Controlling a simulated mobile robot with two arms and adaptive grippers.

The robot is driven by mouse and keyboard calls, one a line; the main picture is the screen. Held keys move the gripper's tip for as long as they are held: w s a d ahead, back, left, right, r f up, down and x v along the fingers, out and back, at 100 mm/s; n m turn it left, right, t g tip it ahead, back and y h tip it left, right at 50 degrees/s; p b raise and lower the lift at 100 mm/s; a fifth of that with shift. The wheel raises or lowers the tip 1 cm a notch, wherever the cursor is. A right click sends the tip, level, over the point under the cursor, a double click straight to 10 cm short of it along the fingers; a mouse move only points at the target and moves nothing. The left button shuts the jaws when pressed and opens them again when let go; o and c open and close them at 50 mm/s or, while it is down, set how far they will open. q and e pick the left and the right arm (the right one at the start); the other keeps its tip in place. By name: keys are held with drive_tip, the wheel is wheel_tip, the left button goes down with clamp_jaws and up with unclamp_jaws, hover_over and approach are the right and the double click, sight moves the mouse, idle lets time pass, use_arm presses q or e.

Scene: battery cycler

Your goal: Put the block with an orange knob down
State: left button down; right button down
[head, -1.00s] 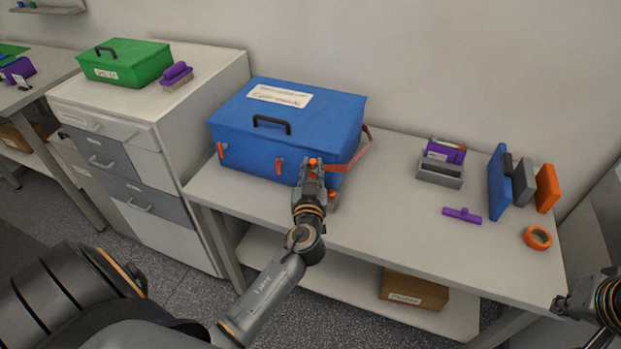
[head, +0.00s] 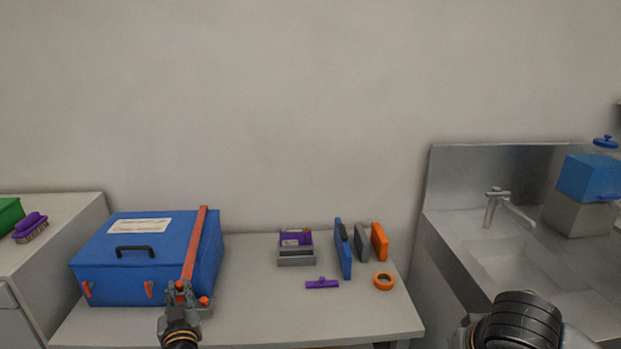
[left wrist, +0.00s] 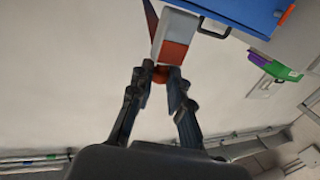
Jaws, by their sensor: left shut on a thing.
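My left gripper (head: 181,290) is at the front right corner of the blue box (head: 125,290). It is shut on an orange knob (left wrist: 160,74), which shows between the fingertips in the left wrist view. A block with a pale part and a red part (left wrist: 174,50) shows just beyond the fingertips there. In the head view the gripper mostly hides the held block. An orange-red strap (head: 195,243) crosses the right part of the box lid and ends near the gripper. Another small orange knob (head: 204,300) shows just right of the fingers.
The table (head: 260,325) is clear between the box and a grey holder (head: 296,262) with purple contents. A purple tool (head: 322,284), upright blue (head: 344,252), grey and orange panels, and a tape roll (head: 383,281) lie further right. A sink (head: 505,255) is beyond.

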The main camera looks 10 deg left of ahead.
use_arm(q)
drive_tip(key=s+d+r+m+t+h, duration=0.25)
drive_tip(key=s+d+m+h, duration=0.4)
drive_tip(key=s+d, duration=0.85)
drive_tip(key=s+d+f+n+h, duration=0.1)
drive_tip(key=s+f, duration=0.1)
drive_tip(key=s, duration=0.5)
drive_tip(key=shift+s+d+h+b, duration=0.3)
drive_tip(key=shift+s+d+h, duration=0.05)
drive_tip(key=shift+f+g, duration=0.1)
drive_tip(key=shift+g, duration=0.15)
